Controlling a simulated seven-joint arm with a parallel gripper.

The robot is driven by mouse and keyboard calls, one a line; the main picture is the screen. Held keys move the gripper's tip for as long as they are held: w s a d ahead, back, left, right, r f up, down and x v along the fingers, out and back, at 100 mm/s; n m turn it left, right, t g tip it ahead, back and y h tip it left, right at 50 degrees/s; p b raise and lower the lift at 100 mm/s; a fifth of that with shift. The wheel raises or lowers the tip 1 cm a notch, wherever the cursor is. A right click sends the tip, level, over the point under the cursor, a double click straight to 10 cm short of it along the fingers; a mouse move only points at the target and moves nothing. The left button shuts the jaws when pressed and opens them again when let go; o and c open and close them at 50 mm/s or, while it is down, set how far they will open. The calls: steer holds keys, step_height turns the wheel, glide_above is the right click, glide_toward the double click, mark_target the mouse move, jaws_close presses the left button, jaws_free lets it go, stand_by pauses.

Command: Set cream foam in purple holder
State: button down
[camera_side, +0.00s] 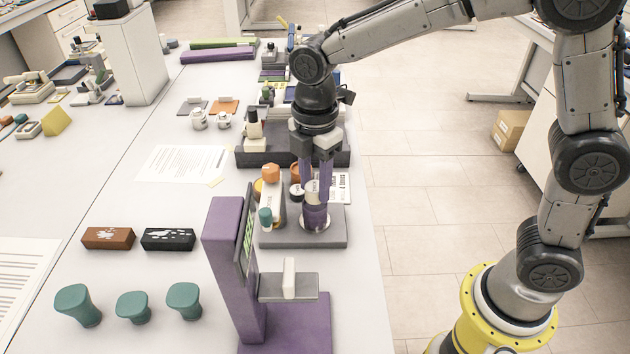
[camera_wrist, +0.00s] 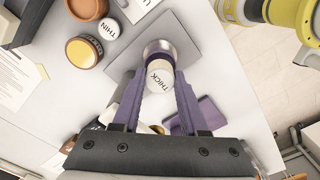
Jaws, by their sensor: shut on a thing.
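A cream foam cylinder (camera_wrist: 160,80) marked THICK stands upright between the purple fingers of my gripper (camera_wrist: 158,95), which is shut on it. In the side view my gripper (camera_side: 317,178) points straight down with the cream cylinder (camera_side: 313,187) between its fingertips. Directly below the cylinder is a purple holder (camera_side: 315,216) with a silvery base, on a grey plate. In the wrist view the holder (camera_wrist: 158,49) shows just beyond the cylinder. The cylinder's lower end meets the holder's top; I cannot tell how deep it sits.
Beside the holder on the grey plate (camera_side: 335,238) stand orange, white and teal-topped pieces, one white top marked THIN (camera_wrist: 109,28). A tall purple stand (camera_side: 225,235) with a grey shelf rises in front. The table's right edge is close.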

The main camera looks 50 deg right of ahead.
mark_target(315, 186)
steer(key=shift+f, duration=1)
steer(key=shift+c, duration=1.8)
jaws_free()
step_height(315, 186, up, 14)
steer(key=shift+d, duration=0.1)
